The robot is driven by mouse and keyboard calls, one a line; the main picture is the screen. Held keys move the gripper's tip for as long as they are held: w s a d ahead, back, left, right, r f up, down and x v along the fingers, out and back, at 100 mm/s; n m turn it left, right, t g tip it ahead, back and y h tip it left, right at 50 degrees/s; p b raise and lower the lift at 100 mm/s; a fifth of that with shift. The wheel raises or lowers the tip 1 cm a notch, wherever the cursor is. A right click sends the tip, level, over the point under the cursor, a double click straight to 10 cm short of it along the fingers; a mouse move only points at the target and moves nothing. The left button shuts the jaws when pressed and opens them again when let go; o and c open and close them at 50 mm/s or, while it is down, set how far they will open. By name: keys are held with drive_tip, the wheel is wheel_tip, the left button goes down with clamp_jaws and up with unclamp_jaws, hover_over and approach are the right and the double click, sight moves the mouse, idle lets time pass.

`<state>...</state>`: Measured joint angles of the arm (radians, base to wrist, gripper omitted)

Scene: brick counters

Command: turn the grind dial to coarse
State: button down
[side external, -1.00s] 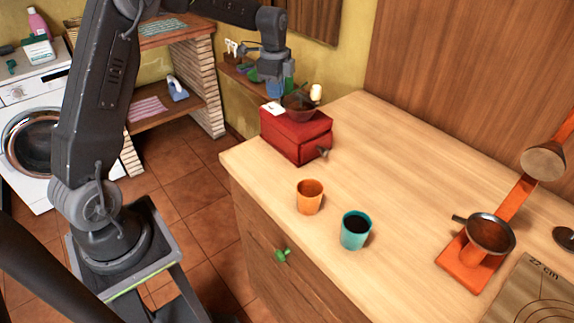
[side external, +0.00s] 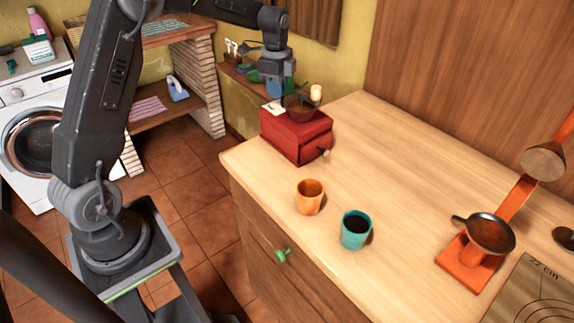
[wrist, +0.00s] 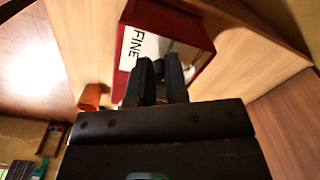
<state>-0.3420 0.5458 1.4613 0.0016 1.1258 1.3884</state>
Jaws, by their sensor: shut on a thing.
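The grinder is a red box (side external: 296,136) at the back left corner of the counter, with a small drawer knob on its front. A dark bowl (side external: 302,108) sits on its top. My gripper (side external: 283,100) points down at the box top beside the bowl, shut on the grind dial, which the fingers hide. In the wrist view the two fingers (wrist: 160,70) come down over the red box (wrist: 190,22). A white label (wrist: 132,48) reading FINE lies beside them. No coarse mark and no dial pointer can be made out.
An orange cup (side external: 309,198) and a teal cup (side external: 355,231) with dark contents stand in front of the grinder. An orange press-like stand (side external: 468,266) with a portafilter is at right. The counter between is clear. A cream knob (side external: 316,92) rises close beside my gripper.

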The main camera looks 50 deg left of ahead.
sight(275, 103)
drive_tip(key=shift+d+f, duration=0.1)
drive_tip(key=shift+f, duration=0.6)
drive_tip(key=shift+s+a, duration=0.15)
drive_tip(key=shift+a, duration=0.15)
drive_tip(key=shift+r, duration=0.15)
drive_tip(key=shift+a+r, duration=0.15)
drive_tip(key=shift+r, duration=2.9)
